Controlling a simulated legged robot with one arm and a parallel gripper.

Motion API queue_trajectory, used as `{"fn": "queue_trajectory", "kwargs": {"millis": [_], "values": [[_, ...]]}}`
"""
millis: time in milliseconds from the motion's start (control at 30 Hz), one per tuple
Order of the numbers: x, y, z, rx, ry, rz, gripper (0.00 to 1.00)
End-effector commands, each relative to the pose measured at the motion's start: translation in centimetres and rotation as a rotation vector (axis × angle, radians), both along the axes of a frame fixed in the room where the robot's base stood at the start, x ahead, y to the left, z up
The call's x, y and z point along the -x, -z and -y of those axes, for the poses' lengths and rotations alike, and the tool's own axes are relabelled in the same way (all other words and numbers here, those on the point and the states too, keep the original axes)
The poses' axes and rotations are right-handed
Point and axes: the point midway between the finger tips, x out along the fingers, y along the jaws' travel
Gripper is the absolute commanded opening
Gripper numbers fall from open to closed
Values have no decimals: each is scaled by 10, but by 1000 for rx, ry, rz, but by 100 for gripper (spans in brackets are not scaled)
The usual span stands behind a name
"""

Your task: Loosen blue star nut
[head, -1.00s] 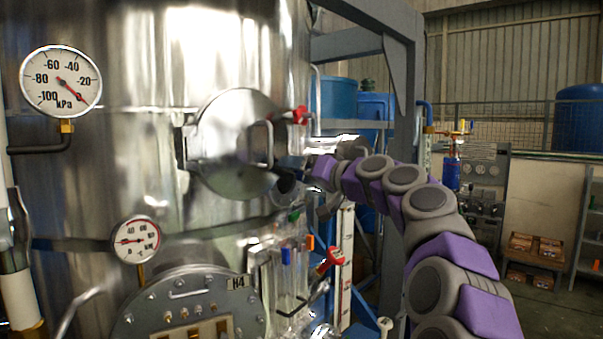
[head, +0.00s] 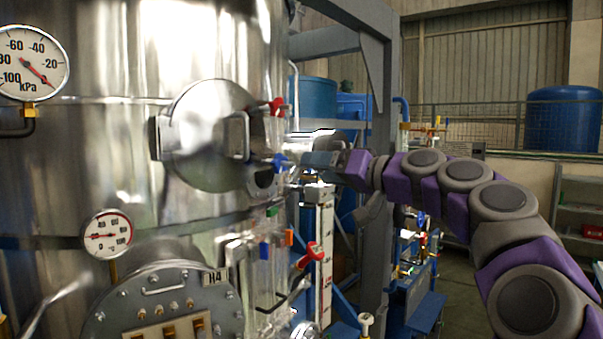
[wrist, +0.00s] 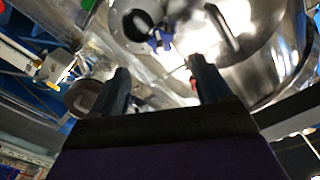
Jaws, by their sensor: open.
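The blue star nut (head: 280,162) sits at the right edge of the round steel hatch (head: 208,135) on the tank, below a red star nut (head: 277,106). My gripper (head: 304,160) is just right of the blue nut, at about its height. In the wrist view the blue nut (wrist: 160,40) shows beyond the gap between my two fingers (wrist: 158,70). The fingers are apart, with nothing between them. The nut looks clear of both fingertips, though its exact distance is hard to tell.
A bent handle (head: 238,136) stands out from the hatch. Below are a red-handled valve (head: 310,255) and a lower flanged cover (head: 160,300). A grey steel frame (head: 388,120) stands behind my arm. A pressure gauge (head: 108,234) is at lower left.

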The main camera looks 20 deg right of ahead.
Motion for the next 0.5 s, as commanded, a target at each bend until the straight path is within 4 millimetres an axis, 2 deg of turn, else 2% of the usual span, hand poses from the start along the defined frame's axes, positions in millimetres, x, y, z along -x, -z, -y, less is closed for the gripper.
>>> {"fn": "queue_trajectory", "kwargs": {"millis": [33, 200, 500], "values": [[9, 0, 6, 0, 1, 2, 78], [27, 1, 20, 1, -1, -1, 78], [37, 1, 27, 1, -1, -1, 78]]}}
